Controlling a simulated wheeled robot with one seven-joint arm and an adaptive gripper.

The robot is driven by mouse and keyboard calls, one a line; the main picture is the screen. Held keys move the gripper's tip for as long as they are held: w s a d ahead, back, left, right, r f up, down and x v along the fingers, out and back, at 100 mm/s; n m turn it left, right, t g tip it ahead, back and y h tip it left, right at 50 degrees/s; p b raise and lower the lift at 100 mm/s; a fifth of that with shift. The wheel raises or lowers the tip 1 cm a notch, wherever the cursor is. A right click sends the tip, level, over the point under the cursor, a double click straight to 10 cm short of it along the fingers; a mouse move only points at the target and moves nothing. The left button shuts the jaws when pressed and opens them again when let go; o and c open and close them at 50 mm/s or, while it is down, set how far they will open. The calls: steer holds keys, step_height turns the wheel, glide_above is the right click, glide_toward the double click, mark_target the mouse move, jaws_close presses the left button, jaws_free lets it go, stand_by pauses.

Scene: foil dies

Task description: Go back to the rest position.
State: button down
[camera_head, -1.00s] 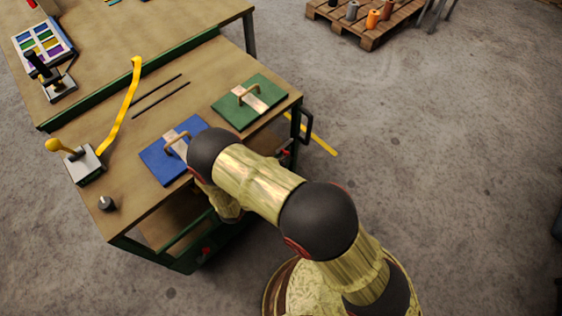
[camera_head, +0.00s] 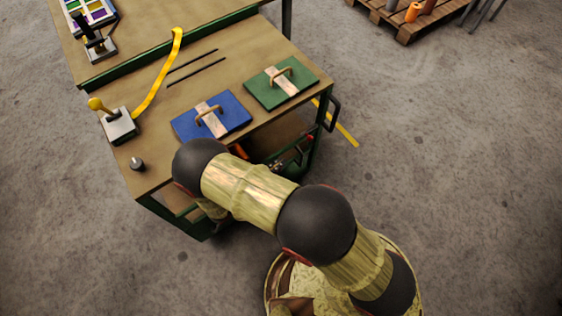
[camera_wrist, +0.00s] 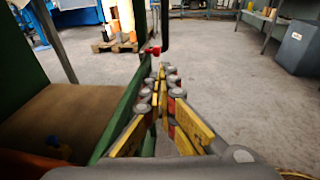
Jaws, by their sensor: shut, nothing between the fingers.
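My gripper (camera_wrist: 160,80) shows in the wrist view with its yellow and grey fingers closed together, nothing between them. It is beside the green frame (camera_wrist: 127,108) of the workbench, level with its lower part, and points along its side over the floor. A blue plate (camera_head: 233,110) and a green plate (camera_head: 305,78), each with a pale strip and a tan handle, lie flat on the bench top (camera_head: 150,95).
A grey block with a yellow-knobbed lever (camera_head: 119,127) and a small dark knob (camera_head: 137,164) sit on the bench's left. A black side handle (camera_head: 333,113) juts out at right. A pallet (camera_head: 405,22) stands at the back. The floor (camera_head: 450,170) on the right is clear.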

stand_by(0.4)
steer(key=s+d+f+m+g, duration=0.2)
steer(key=s+d+g, duration=0.15)
steer(key=s, duration=0.25)
steer(key=s+d+r+m+g, duration=0.2)
steer(key=s+r+m+g, duration=0.3)
steer(key=r, duration=0.1)
step_height(320, 180, up, 21)
steer(key=s+d+m+g+y, duration=0.2)
steer(key=s+m+g+y, duration=0.1)
steer(key=m+y, duration=0.8)
steer(key=d+r+m+t, duration=0.3)
steer(key=d+r+m, duration=0.1)
steer(key=r, duration=0.5)
steer(key=s+d+r+m+t+y, duration=0.1)
steer(key=d+r+m+t, duration=0.2)
steer(key=d+r, duration=0.3)
step_height(320, 180, up, 3)
steer(key=shift+s+d+r+m, duration=0.15)
steer(key=shift+d+m, duration=0.2)
steer(key=shift+m, duration=0.35)
